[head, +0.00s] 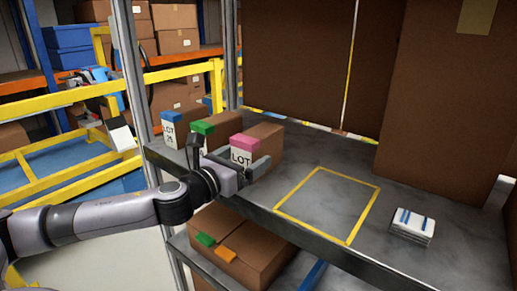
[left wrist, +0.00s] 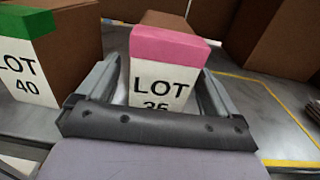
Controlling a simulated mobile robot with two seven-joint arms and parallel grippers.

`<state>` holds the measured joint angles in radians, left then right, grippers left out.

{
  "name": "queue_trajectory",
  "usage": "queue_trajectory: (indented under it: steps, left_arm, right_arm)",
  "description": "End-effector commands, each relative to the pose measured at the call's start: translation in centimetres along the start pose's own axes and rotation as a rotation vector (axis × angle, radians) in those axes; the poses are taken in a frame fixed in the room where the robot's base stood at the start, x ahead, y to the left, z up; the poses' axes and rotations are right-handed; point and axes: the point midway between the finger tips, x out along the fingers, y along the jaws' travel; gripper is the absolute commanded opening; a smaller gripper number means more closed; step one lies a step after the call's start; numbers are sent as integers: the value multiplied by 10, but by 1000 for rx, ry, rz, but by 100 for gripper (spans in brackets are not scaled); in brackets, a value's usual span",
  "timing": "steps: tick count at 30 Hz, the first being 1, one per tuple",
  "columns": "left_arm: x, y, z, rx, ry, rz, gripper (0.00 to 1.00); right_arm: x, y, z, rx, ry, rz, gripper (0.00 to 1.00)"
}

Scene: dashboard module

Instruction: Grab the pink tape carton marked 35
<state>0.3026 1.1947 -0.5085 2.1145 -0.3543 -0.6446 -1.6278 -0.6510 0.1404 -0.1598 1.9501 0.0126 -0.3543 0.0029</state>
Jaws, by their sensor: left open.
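The pink tape carton (head: 264,142) stands on the grey shelf, a brown box with a pink strip along its top front edge and a white label. In the left wrist view the carton (left wrist: 162,75) shows "LOT" and a number partly hidden by the gripper that looks like 35. My left gripper (head: 255,166) is open at its front, and its fingers (left wrist: 160,92) lie on either side of the label end. I cannot tell whether they touch it. My right gripper is not in view.
A green tape carton (head: 215,128), marked LOT 40 in the left wrist view (left wrist: 45,60), stands close on the left. A blue tape carton (head: 172,128) stands beyond it. A yellow taped rectangle (head: 348,243) on the shelf is empty. A small white stack (head: 412,227) lies at right.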

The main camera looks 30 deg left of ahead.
Motion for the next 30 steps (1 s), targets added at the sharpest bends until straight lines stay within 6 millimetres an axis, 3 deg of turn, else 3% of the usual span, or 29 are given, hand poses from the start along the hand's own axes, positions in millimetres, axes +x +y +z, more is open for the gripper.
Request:
queue_trajectory:
  steps: [3, 9, 19, 26, 30]
  left_arm:
    - [16, 0, 8, -4, -4, 1, 94]
    - [35, 0, 6, -1, -2, 2, 94]
    - [39, 0, 4, 0, 0, 0, 94]
    - [39, 0, 4, 0, 0, 0, 20]
    - [39, 0, 6, 1, -4, 0, 20]
  right_arm:
    - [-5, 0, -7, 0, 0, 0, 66]
    - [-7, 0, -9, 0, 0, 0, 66]
    - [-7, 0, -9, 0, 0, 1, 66]
    - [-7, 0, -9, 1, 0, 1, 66]
    - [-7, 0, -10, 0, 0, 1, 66]
